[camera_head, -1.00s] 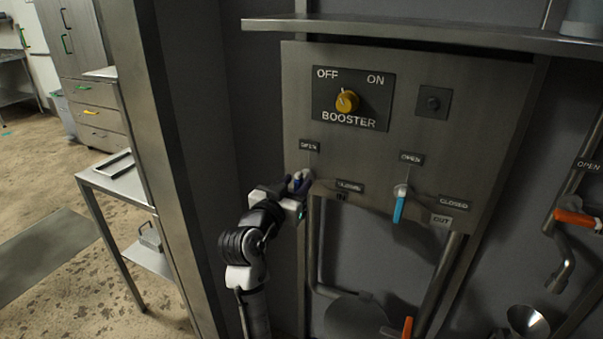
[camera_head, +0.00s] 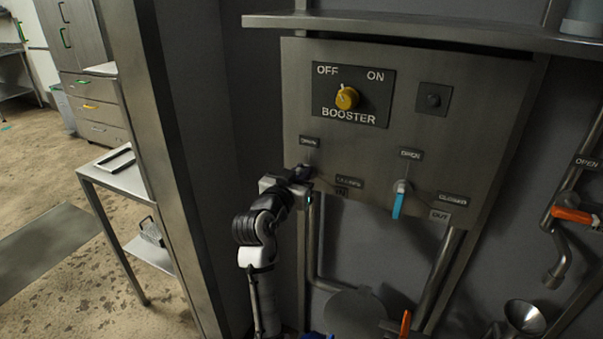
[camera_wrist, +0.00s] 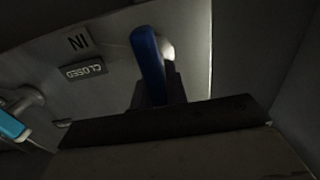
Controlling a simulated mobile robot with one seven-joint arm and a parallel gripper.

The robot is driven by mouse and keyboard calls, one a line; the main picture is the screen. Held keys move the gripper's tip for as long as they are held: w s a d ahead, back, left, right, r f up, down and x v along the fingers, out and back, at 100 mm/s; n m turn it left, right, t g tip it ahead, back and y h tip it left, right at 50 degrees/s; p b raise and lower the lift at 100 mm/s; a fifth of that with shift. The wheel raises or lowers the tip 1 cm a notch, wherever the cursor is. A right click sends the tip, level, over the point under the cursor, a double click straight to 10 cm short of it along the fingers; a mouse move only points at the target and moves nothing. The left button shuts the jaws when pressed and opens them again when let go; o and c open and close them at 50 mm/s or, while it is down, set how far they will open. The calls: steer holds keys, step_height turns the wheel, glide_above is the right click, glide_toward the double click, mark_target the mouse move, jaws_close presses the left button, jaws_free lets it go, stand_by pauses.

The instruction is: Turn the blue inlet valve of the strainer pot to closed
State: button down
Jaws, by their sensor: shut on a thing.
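The dark blue inlet valve handle (camera_wrist: 150,65) shows in the wrist view, near the small "IN" plate (camera_wrist: 78,42) and the "CLOSED" plate (camera_wrist: 84,71). My gripper (camera_wrist: 157,92) is shut on this handle, with a dark finger beside it. In the head view my gripper (camera_head: 302,175) is at the left edge of the steel panel (camera_head: 375,165), just below the left "OPEN" plate (camera_head: 309,142). There it hides the inlet handle. The handle's exact angle cannot be told.
The light blue outlet handle (camera_head: 398,205) hangs down to the right, and also shows in the wrist view (camera_wrist: 10,126). The yellow booster knob (camera_head: 347,97) is above. Pipes (camera_head: 440,275) run below the panel. A steel post (camera_head: 165,170) stands left of my arm.

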steer(key=shift+f+m+b, duration=0.15)
steer(key=shift+m+b, duration=0.25)
steer(key=shift+b, duration=0.2)
steer(key=m+b, duration=0.4)
steer(key=d+f+m+b, duration=0.1)
steer(key=m+b, duration=0.4)
steer(key=s+m+b, duration=0.1)
steer(key=m+b, duration=0.3)
steer(key=b, duration=0.1)
steer(key=shift+d+f+m, duration=0.25)
steer(key=shift+d+m, duration=0.05)
steer(key=shift+d, duration=0.05)
steer(key=shift+f+m+b, duration=0.15)
steer(key=shift+m+b, duration=1.35)
steer(key=shift+m, duration=0.1)
steer(key=shift+d+m, duration=0.1)
steer(key=shift+m, duration=0.2)
steer(key=c, duration=1.4)
jaws_free()
